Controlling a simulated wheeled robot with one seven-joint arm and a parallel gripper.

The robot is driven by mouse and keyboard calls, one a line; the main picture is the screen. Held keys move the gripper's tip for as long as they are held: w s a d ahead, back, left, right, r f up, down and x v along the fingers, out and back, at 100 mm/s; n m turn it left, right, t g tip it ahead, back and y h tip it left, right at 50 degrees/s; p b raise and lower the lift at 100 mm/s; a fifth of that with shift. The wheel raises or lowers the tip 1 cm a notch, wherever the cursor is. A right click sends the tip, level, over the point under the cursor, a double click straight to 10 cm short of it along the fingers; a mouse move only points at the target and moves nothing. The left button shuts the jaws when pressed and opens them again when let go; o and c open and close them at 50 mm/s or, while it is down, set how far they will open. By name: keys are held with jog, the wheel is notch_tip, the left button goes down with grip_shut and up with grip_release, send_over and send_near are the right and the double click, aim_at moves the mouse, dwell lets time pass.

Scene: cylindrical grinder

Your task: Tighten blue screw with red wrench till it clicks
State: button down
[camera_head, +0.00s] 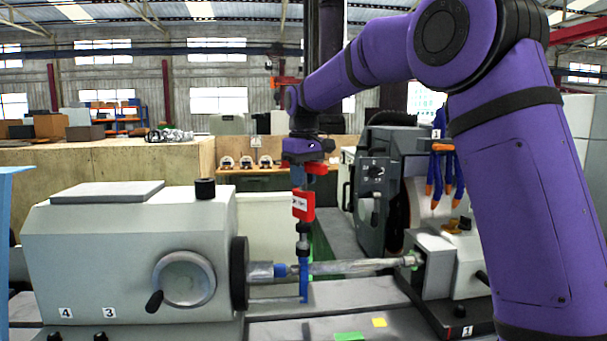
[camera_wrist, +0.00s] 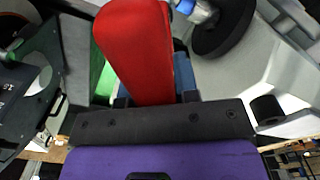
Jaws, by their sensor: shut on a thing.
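My gripper (camera_head: 303,182) is shut on the red wrench (camera_head: 303,206), which hangs upright below it. The wrench has a red body with a white label and a dark lower part. In the wrist view, the red body (camera_wrist: 140,50) lies between my gripper's blue fingers (camera_wrist: 155,96). A blue part (camera_head: 281,270), perhaps the blue screw, sits on the shaft beside the wrench's lower end. A narrow blue piece (camera_head: 304,284) hangs in line below the wrench. I cannot tell whether the wrench touches the screw.
The grey headstock (camera_head: 130,250) with its handwheel (camera_head: 184,279) stands left. A silver shaft (camera_head: 350,267) runs right to the tailstock (camera_head: 433,262). Orange and blue nozzles (camera_head: 441,175) hang at right. A wooden counter (camera_head: 100,165) stands behind.

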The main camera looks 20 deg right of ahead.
jog(key=shift+f, duration=0.85)
dwell(0.7)
jog(key=shift+s+f+m, duration=0.1)
jog(key=shift+f+m, duration=0.1)
jog(key=shift+m, duration=0.8)
